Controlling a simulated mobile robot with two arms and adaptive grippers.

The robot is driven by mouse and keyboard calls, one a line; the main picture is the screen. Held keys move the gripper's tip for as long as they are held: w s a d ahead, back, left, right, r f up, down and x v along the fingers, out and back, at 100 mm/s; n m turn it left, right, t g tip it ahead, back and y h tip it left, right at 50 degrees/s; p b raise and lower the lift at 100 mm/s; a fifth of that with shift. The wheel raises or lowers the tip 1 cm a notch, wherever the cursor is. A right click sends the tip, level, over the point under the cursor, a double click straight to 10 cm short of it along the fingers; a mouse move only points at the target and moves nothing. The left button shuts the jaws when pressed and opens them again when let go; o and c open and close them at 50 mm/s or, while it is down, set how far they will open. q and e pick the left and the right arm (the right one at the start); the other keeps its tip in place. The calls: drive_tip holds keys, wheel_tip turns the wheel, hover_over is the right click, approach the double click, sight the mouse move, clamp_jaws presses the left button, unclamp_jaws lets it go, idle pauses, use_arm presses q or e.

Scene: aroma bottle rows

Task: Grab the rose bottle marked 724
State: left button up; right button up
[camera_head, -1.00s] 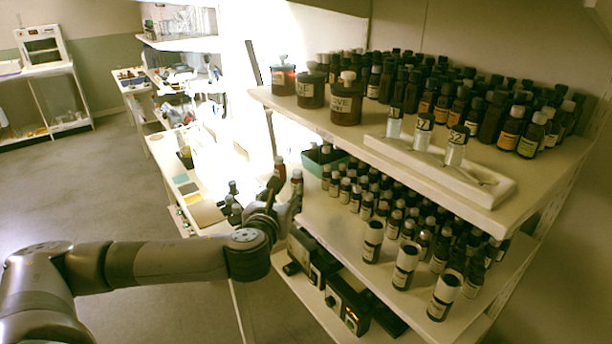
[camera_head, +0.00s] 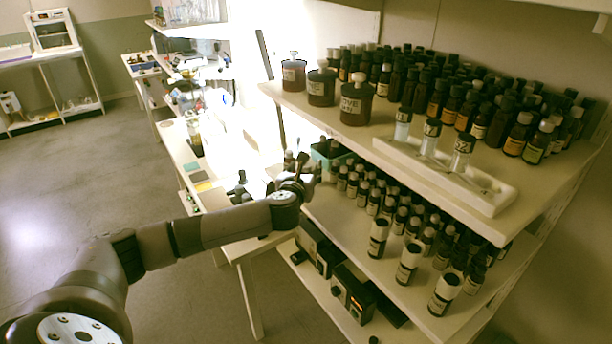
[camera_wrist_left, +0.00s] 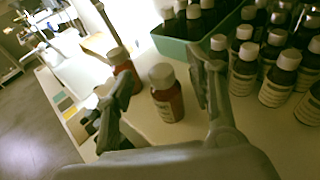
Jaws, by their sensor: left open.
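In the left wrist view a brown bottle with a white cap and pale label (camera_wrist_left: 166,95) stands upright between the spread fingers of my left gripper (camera_wrist_left: 160,100). The fingers are apart from it. A second reddish-brown bottle (camera_wrist_left: 124,70) stands just beyond the left finger, partly hidden by it. I cannot read a number on either label. In the head view my left gripper (camera_head: 302,170) is at the left end of the middle shelf. Many white-capped bottles (camera_head: 372,200) stand in rows on that shelf; their numbers are too small to read. My right gripper is not in view.
A green tray of bottles (camera_wrist_left: 185,48) stands just behind, with rows of bottles (camera_wrist_left: 278,80) close to the right finger. The upper shelf (camera_head: 480,195) overhangs the rows and holds jars, bottles and a white rack of vials. The floor at left (camera_head: 90,170) is clear.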

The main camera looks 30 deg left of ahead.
use_arm(q)
drive_tip(key=shift+x, duration=1.15)
drive_tip(key=shift+s+d, duration=0.1)
clamp_jaws()
